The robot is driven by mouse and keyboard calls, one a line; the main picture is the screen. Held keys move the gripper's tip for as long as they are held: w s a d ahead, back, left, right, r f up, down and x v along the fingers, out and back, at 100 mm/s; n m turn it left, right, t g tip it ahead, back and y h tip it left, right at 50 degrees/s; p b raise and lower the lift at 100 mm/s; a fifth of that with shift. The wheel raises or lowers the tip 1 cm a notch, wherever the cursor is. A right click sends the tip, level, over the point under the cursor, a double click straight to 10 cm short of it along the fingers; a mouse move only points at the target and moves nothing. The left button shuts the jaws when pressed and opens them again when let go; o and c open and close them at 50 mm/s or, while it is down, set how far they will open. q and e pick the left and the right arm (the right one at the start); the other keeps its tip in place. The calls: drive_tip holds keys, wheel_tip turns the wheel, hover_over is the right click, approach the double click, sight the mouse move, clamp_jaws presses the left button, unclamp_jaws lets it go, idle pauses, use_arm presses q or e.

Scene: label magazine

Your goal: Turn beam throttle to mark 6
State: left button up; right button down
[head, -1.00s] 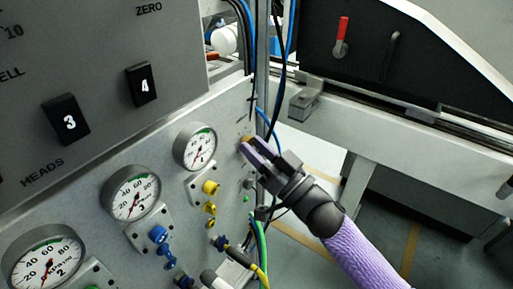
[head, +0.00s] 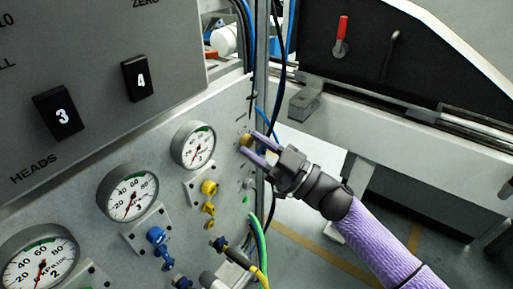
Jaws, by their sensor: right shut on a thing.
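The beam throttle seems to be the small brass-coloured knob (head: 246,140) at the right edge of the grey panel (head: 222,122). My right gripper (head: 256,146) comes in from the lower right with its two purple fingers on either side of the knob. It is shut on the knob. The marks around the knob are too small to read, so I cannot tell which mark it points to. My left gripper is not in view.
Round gauges (head: 192,145) and yellow (head: 209,188) and blue fittings (head: 157,236) sit left of and below the knob. Black and blue cables hang along the metal post (head: 262,60) beside it. Green and yellow cables run below.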

drive_tip(key=n+g, duration=0.2)
drive_tip(key=n, duration=0.2)
drive_tip(key=shift+w+n+g, duration=0.1)
drive_tip(key=shift+n+g, duration=0.3)
drive_tip(key=shift+n, duration=0.8)
drive_tip(key=n+g, duration=0.1)
drive_tip(key=n, duration=0.2)
drive_tip(key=n+g, duration=0.1)
drive_tip(key=n, duration=0.2)
drive_tip(key=shift+d+r+g+h, duration=0.1)
drive_tip(key=shift+r+g+h, duration=0.05)
drive_tip(key=shift+g+h, duration=0.15)
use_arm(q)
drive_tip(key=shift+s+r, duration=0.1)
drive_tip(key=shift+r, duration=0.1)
use_arm(e)
drive_tip(key=shift+n, duration=0.4)
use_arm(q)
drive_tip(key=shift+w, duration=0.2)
use_arm(e)
drive_tip(key=shift+n, duration=0.3)
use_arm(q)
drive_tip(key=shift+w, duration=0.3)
